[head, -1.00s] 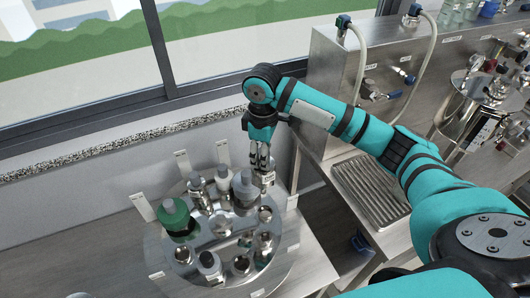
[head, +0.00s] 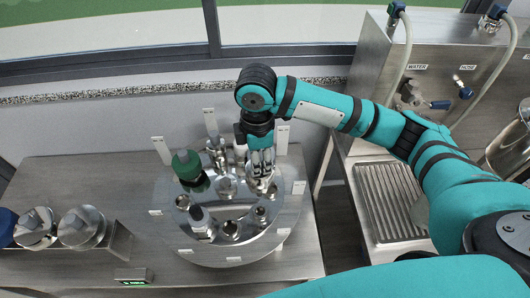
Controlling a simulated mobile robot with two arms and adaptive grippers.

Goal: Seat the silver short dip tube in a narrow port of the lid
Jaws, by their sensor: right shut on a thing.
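The lid (head: 175,232) is a round steel plate with a ring of ports, some filled and some open, with small white tags around its rim. My right gripper (head: 262,170) points down over the lid's back right part. It is shut on a silver piece (head: 261,185), which looks like the short dip tube. Its lower end is at or just above a port there; I cannot tell whether it is inside. Open ports (head: 230,229) show at the front of the lid. My left gripper is not in view.
A green-capped fitting (head: 187,166) and a grey-topped fitting (head: 199,216) stand up from the lid, with more fittings (head: 216,152) behind. Silver round parts (head: 82,227) sit on a rack at left. A steel sink unit (head: 388,200) stands right.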

